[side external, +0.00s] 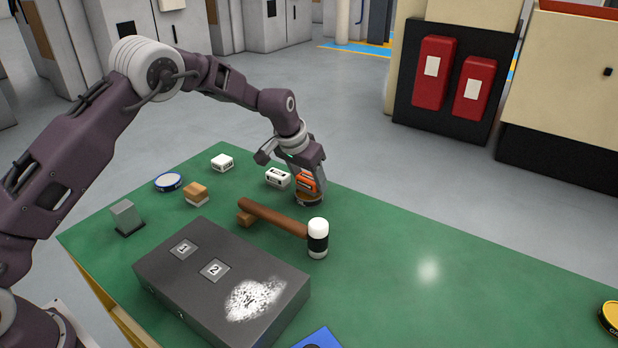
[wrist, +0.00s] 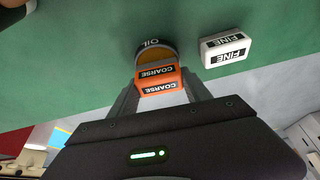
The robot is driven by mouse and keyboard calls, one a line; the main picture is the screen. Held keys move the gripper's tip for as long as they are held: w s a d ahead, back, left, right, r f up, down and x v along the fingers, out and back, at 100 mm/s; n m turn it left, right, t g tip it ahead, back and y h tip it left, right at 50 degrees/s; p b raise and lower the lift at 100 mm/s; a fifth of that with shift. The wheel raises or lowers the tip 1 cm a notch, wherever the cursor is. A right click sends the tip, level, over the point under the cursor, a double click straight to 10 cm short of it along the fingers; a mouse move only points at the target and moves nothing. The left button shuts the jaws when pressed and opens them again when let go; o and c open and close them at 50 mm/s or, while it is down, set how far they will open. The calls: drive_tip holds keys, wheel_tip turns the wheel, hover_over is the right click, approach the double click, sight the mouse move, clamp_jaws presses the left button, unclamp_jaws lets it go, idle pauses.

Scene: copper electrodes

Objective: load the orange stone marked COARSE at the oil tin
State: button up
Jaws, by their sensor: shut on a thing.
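The orange stone (wrist: 158,80), marked COARSE, is between the fingers of my gripper (wrist: 161,88), which is shut on it. It also shows in the side external view (side external: 307,183). The round oil tin (wrist: 153,47), labelled OIL, has an amber top and lies just beyond the stone in the wrist view. In the side external view the tin (side external: 309,200) sits on the green bench directly below the stone and my gripper (side external: 309,187). I cannot tell whether stone and tin touch. The stone hides part of the tin's top.
A white stone marked FINE (wrist: 223,49) lies close beside the tin. A mallet (side external: 275,217) and a dark box with numbered plates (side external: 205,280) lie nearer the camera. Small blocks and a blue-rimmed tin (side external: 169,182) stand at left. The bench's right side is mostly clear.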

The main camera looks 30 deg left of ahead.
sight(309, 177)
drive_tip(key=shift+f, duration=0.55)
idle(0.9)
drive_tip(key=shift+r, duration=3.55)
drive_tip(key=s+a, duration=0.3)
drive_tip(key=s, duration=0.7)
drive_tip(key=s+a+n, duration=0.1)
drive_tip(key=s+a, duration=0.2)
drive_tip(key=s, duration=0.8)
drive_tip(key=shift+s+a+r, duration=0.2)
drive_tip(key=shift+a+r, duration=0.05)
drive_tip(key=shift+r, duration=0.1)
